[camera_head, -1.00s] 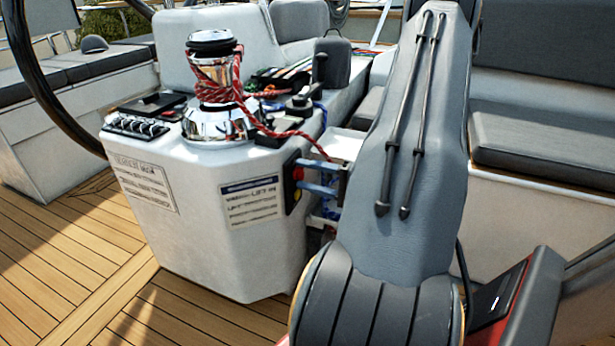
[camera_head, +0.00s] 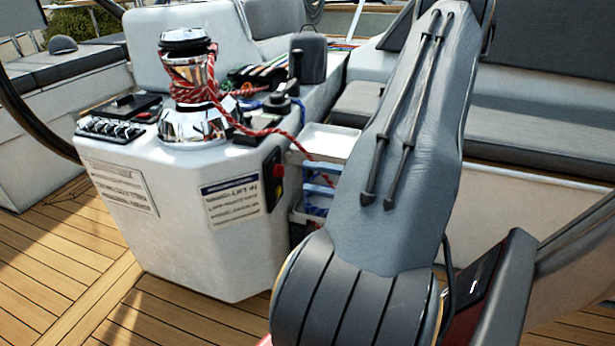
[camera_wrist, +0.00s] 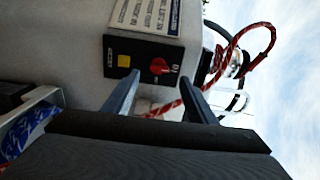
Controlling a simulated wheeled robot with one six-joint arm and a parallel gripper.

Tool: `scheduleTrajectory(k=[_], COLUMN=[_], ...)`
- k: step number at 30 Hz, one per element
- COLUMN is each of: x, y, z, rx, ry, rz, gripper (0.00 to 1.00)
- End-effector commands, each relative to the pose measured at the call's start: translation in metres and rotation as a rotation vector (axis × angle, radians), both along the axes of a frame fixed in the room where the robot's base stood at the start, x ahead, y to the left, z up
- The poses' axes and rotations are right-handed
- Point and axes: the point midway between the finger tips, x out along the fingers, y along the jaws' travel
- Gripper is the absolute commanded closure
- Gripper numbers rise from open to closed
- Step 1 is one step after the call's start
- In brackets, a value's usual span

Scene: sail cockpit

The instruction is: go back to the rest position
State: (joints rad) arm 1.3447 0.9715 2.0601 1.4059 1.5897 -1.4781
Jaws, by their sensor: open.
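My gripper (camera_wrist: 160,84) is open and empty in the wrist view, its two blue-grey fingers apart. Its fingers point towards the dark switch panel (camera_wrist: 143,60) on the console side. That panel has a yellow button (camera_wrist: 124,61) and a red knob (camera_wrist: 159,66). A gap between fingertips and panel is hard to judge. In the head view my arm fills the middle right and hides most of the gripper. The switch panel also shows in the head view (camera_head: 273,182).
The white console (camera_head: 185,215) carries a chrome winch (camera_head: 192,80) with red rope (camera_head: 262,132) hanging over its side. A white tray (camera_head: 328,140) sits beside the console. Grey cushioned seats (camera_head: 545,130) lie at the right. Teak deck (camera_head: 60,270) is open at the left.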

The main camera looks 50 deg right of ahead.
Motion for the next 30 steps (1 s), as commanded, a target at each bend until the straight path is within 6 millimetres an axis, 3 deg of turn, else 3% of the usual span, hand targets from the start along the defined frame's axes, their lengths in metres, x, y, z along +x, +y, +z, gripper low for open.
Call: scheduleTrajectory(k=[14,18,20,23,27,30], x=[0.000,0.008,0.017,0.036,0.053,0.053], y=[0.000,0.012,0.028,0.072,0.148,0.200], z=[0.000,0.006,0.012,0.026,0.047,0.059], rx=[0.000,0.000,0.002,0.002,-0.022,-0.062], ry=[0.000,0.015,0.039,0.107,0.241,0.346], rz=[0.000,0.044,0.102,0.250,0.493,0.651], gripper=[0.48,0.48,0.48,0.48,0.48,0.48])
